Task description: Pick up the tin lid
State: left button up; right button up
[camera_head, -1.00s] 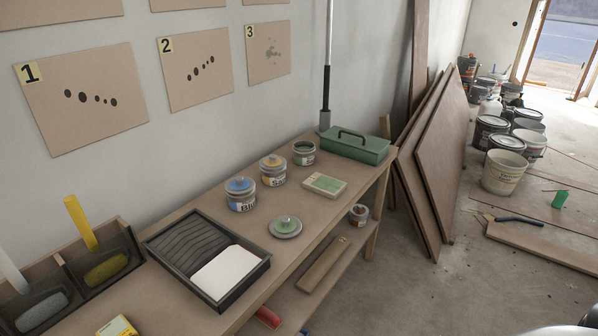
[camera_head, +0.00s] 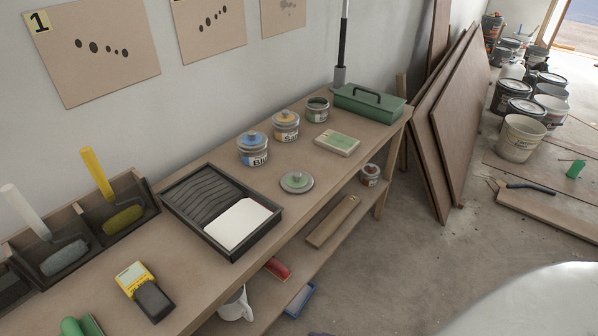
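The tin lid (camera_head: 296,181) is a small round grey disc with a green patch and a knob on top. It lies flat on the wooden bench, right of the paint tray and in front of the tins. An open tin with green inside (camera_head: 317,109) stands near the green toolbox. A blue-topped tin (camera_head: 253,149) and a yellow-topped tin (camera_head: 286,126) stand beside it, each with a lid on. Neither of my grippers is in view.
A black paint tray (camera_head: 186,196) with a white area lies left of the lid. A small green-and-cream block (camera_head: 337,142) lies behind it, and a green toolbox (camera_head: 370,103) stands at the bench's far end. A yellow-and-black object (camera_head: 143,290) lies at the near left. Bare bench surrounds the lid.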

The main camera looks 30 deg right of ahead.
aim_at(297, 182)
jog(key=u, duration=2.95)
jog(key=k, duration=1.3)
jog(key=z, duration=1.9)
